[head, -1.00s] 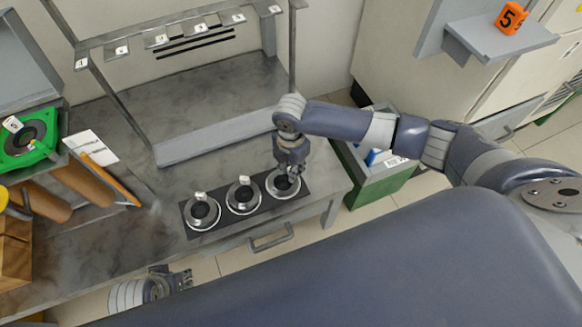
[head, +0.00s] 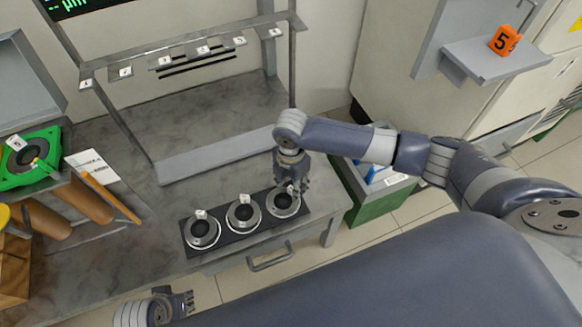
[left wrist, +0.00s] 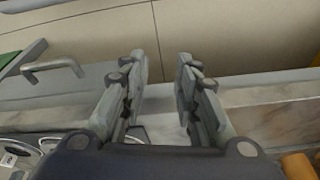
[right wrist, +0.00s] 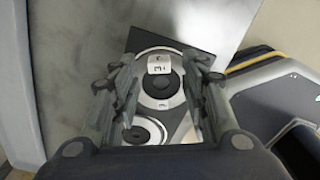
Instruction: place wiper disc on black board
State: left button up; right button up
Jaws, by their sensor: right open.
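The black board (head: 226,239) lies near the front edge of the grey bench. Three round metal discs with dark centres sit on it: a left one (head: 191,239), a middle one (head: 232,222) and a right one (head: 274,211). I cannot tell from here which is the wiper disc. My right gripper (head: 298,189) is open just above the right disc's far side. In the right wrist view, a disc with a white tag (right wrist: 160,103) shows between its open fingers (right wrist: 160,105). My left gripper (head: 187,303) is open and empty in front of the bench.
A rack with numbered tags (head: 203,50) stands behind the board. A green fixture (head: 18,181), paper sheet (head: 92,160) and brown rolls (head: 86,203) are at left. A green bin (head: 372,204) stands right of the bench. A shelf (head: 500,65) holds an orange block marked 5.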

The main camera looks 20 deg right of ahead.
pick_arm(q)
notch_tip(320, 180, down, 10)
jog(key=s+p, duration=0.2)
jog(key=shift+s+r+g+p, duration=0.15)
jog(key=shift+r+g+p, duration=0.05)
jog(key=shift+g+p, duration=0.1)
pick_arm(e)
notch_tip(320, 180, up, 11)
jog(key=shift+f, duration=0.2)
